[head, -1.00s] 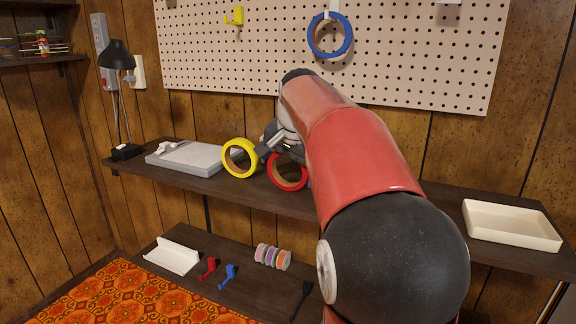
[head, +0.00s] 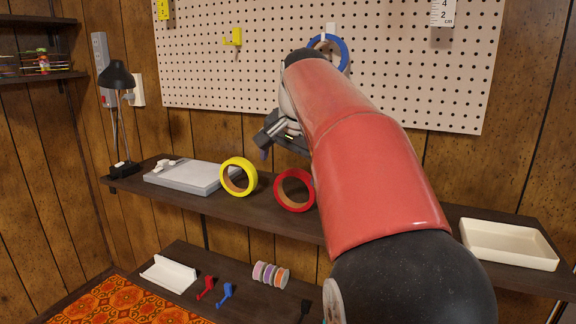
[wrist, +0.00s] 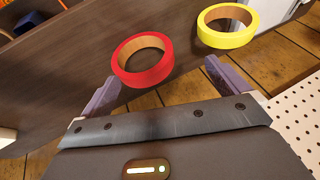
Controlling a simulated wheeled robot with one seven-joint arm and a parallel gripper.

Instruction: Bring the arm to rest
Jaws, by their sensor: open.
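My gripper (head: 270,146) is raised above the upper shelf, in front of the pegboard. In the wrist view my gripper (wrist: 162,90) shows its two fingers wide apart with nothing between them. A yellow tape roll (head: 224,181) and a red tape roll (head: 280,190) stand on the shelf below it, apart from the gripper. The wrist view also shows the red roll (wrist: 120,66) and the yellow roll (wrist: 228,40) beyond the fingertips. My arm hides part of the pegboard and the shelf's middle.
The upper shelf (head: 225,207) also holds a grey flat box (head: 185,179), a black lamp (head: 117,76) and a cream tray (head: 508,262). A blue roll (head: 343,51) hangs on the pegboard (head: 200,75), partly behind my arm. Small hooks and several spools (head: 270,273) lie on the lower shelf.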

